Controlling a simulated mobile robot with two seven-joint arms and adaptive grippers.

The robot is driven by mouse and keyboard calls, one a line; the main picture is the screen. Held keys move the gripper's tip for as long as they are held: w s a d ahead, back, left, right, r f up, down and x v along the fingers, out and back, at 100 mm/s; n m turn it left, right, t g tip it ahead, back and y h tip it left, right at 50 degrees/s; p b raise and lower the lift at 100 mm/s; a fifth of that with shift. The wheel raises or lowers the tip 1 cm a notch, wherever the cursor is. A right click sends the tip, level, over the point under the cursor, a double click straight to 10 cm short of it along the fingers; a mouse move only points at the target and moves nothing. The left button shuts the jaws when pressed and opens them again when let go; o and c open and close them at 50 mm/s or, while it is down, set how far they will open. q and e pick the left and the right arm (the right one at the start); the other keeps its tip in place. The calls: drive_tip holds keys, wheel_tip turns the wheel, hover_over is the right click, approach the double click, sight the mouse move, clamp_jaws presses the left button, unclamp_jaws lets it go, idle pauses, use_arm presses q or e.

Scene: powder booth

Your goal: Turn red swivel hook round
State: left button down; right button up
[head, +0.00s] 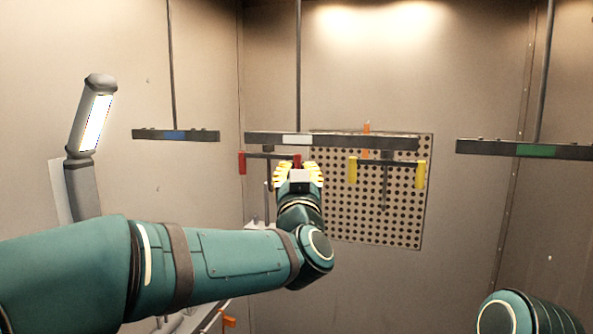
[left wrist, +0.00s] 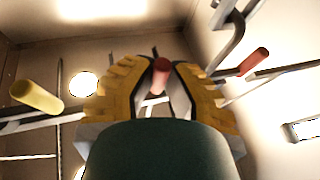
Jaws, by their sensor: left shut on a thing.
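The red swivel hook is a grey crossbar with a red grip at each end, hung below the middle rail (head: 340,141). Its left red grip (head: 242,163) is free in the head view; this free grip also shows at the right in the left wrist view (left wrist: 253,62). The other red grip (head: 297,160) is between the yellow fingers of my left gripper (head: 298,174). In the left wrist view this held red grip (left wrist: 160,76) stands between the fingers, which are shut on it. My right gripper is out of view; only part of that arm shows at bottom right.
A similar hook with yellow grips (head: 352,170) hangs right of my left gripper. A blue-marked rail (head: 150,134) hangs left and a green-marked rail (head: 490,147) right. A perforated panel (head: 395,225) is behind. A lit lamp (head: 96,122) stands at the left.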

use_arm(q)
drive_tip(key=shift+r, duration=0.1)
drive_tip(key=c, duration=1)
unclamp_jaws()
drive_tip(key=shift+w, duration=0.1)
drive_tip(key=shift+o, duration=0.2)
drive_tip(key=v, duration=1.2)
